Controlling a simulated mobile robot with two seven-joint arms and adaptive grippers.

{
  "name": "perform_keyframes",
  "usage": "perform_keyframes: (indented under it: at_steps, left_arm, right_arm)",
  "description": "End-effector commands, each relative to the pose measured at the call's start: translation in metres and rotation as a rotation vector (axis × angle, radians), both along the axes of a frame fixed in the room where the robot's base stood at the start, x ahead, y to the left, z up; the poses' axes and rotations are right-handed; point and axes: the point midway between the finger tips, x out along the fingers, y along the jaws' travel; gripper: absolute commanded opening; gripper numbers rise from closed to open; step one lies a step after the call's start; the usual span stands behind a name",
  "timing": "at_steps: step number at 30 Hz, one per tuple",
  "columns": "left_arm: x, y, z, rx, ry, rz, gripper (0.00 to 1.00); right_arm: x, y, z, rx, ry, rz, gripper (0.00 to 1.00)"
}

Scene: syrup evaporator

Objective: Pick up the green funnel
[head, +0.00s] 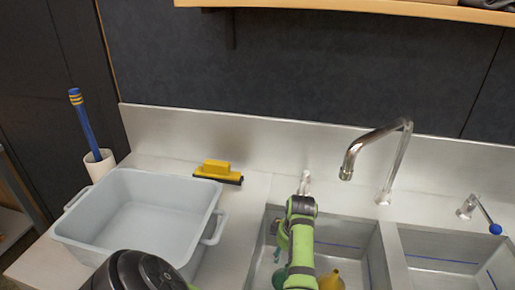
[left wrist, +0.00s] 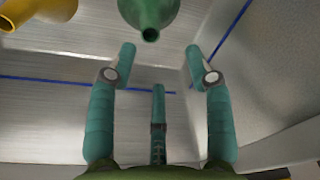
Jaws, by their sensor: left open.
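The green funnel (left wrist: 150,14) is at the top middle of the left wrist view, cut off by the frame edge, with its narrow spout pointing toward my fingers. My left gripper (left wrist: 160,60) is open and empty, its teal fingers spread. The funnel appears just beyond the fingertips, not between them; I cannot tell the exact gap. In the head view my green left arm reaches down into the left sink basin and largely hides the gripper. A small teal-green patch shows beside the arm there; I cannot tell whether it is finger or funnel. My right gripper is not in view.
A yellow funnel-like piece (head: 331,280) lies in the left basin (head: 350,238), close to the green funnel. A grey tub (head: 75,228), a yellow brush (head: 216,168), a white cup (head: 99,165) and a faucet (head: 384,150) surround it. The right basin (head: 440,262) looks empty.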

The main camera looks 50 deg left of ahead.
Motion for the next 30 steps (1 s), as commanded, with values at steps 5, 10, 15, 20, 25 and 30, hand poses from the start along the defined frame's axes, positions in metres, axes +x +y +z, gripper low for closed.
perform_keyframes:
  at_steps: [5,10,15,20,25,30]
  left_arm:
    - [0.0,-0.004,-0.019,-0.011,-0.002,0.015,0.52]
    - [-0.001,-0.006,-0.04,-0.011,0.002,0.013,0.52]
    - [-0.001,-0.004,-0.065,-0.008,-0.002,0.015,0.52]
    - [0.0,-0.004,-0.073,-0.009,-0.004,0.015,0.52]
    - [0.0,-0.003,-0.073,-0.009,-0.004,0.015,0.52]
    - [0.0,-0.003,-0.072,-0.009,-0.004,0.014,0.0]
  right_arm:
    - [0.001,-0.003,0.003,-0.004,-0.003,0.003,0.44]
    - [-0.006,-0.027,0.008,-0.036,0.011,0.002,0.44]
    - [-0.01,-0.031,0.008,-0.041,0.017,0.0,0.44]
    - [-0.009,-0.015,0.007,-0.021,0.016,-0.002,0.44]
    - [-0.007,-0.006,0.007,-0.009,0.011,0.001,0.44]
    - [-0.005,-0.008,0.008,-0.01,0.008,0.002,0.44]
